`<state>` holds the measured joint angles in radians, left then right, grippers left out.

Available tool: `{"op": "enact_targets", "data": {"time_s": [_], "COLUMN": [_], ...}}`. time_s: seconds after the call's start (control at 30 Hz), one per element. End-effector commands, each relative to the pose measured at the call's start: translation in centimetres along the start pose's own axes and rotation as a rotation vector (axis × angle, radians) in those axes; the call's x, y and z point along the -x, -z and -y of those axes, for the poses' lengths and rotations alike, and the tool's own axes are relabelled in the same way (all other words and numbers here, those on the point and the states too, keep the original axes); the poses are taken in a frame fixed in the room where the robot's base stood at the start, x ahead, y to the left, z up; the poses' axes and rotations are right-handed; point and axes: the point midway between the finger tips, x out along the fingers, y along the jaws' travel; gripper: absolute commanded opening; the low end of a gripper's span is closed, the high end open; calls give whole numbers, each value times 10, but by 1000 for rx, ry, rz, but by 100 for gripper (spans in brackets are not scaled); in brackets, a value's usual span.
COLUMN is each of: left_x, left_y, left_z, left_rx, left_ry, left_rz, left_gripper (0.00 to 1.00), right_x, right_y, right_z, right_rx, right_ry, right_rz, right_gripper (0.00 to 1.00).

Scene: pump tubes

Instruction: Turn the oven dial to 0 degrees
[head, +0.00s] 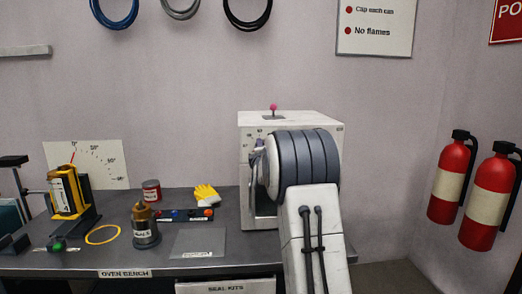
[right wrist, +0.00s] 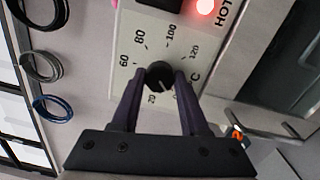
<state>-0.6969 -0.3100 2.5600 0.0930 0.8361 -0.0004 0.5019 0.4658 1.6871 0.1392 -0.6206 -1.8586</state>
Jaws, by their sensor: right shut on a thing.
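The white oven (head: 292,122) stands on the right end of the bench. In the right wrist view its dial (right wrist: 159,75) is a round black knob on a pale scale plate (right wrist: 183,48) marked 20, 60, 80, 100, 120 and C. A small light mark shows on the knob's lower right side. My right gripper (right wrist: 158,78) is shut on the dial, one dark finger on each side. In the head view my right arm covers much of the oven front and hides the dial. My left gripper is not in view.
A red HOT lamp (right wrist: 206,6) glows beside the scale. The bench (head: 100,262) holds a brown-topped bottle (head: 146,228), a red can (head: 151,190), a yellow glove (head: 206,195), a yellow ring (head: 102,235) and a yellow-black device (head: 67,193). Fire extinguishers (head: 490,200) hang at right.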

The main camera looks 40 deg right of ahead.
Motion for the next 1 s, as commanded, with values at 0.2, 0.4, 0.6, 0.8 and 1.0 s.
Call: {"op": "enact_targets", "data": {"time_s": [0.2, 0.4, 0.6, 0.8, 1.0], "left_x": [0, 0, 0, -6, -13], "left_y": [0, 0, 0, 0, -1], "left_z": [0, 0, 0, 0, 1], "left_rx": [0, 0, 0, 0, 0], "left_ry": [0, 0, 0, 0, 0], "left_rz": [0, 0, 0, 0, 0], "left_gripper": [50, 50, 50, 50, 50], "right_x": [0, 0, 1, 21, 60], "right_y": [-2, 0, 0, 0, 0], "right_z": [3, 2, 0, 1, 2], "right_rx": [-1, -1, -1, -1, -1], "right_ry": [6, 3, 1, 0, 1], "right_rz": [4, 1, 0, 0, 0], "right_gripper": [48, 74, 74, 74, 74]}}
